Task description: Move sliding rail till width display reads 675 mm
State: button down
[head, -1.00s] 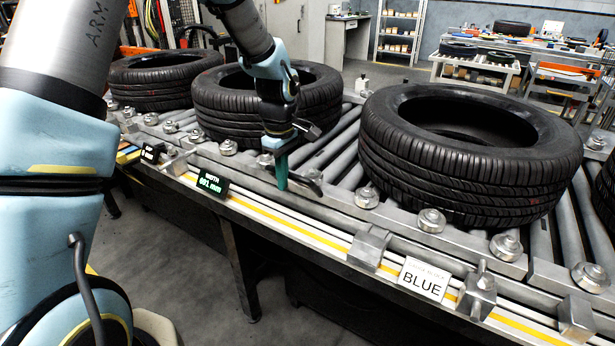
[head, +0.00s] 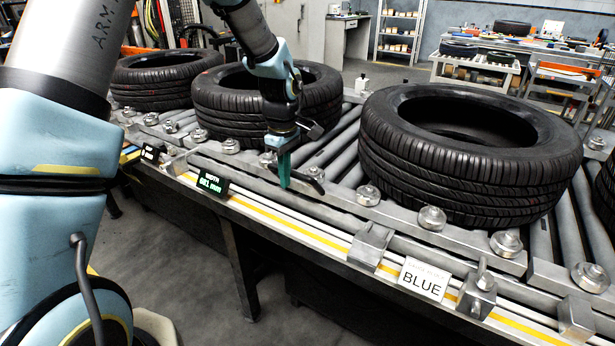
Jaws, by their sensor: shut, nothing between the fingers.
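The sliding rail (head: 385,210) is a long grey metal bar with several round rollers on top, along the near side of the conveyor. A dark handle (head: 308,178) stands on it near the middle of the view. My gripper (head: 284,178) is shut and empty, its green fingers pointing down just left of the handle. I cannot tell whether they touch it. The width display (head: 212,186) is a small black box with green digits on the front edge; it seems to read 681 mm.
Several black tyres lie on the conveyor rollers, the largest (head: 468,155) right of the handle and another (head: 268,100) behind my gripper. A white BLUE card (head: 423,279) and metal brackets (head: 370,248) line the front edge. Workbenches stand far back.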

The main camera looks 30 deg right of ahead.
jog(key=shift+w+d, duration=0.15)
jog(key=shift+d, duration=0.1)
dwell(0.5)
jog(key=shift+a, duration=0.15)
dwell(0.5)
notch_tip(320, 180, up, 8)
jog(key=p, duration=0.5)
jog(key=shift+s+a, duration=0.3)
jog(key=shift+a, duration=0.1)
dwell(0.4)
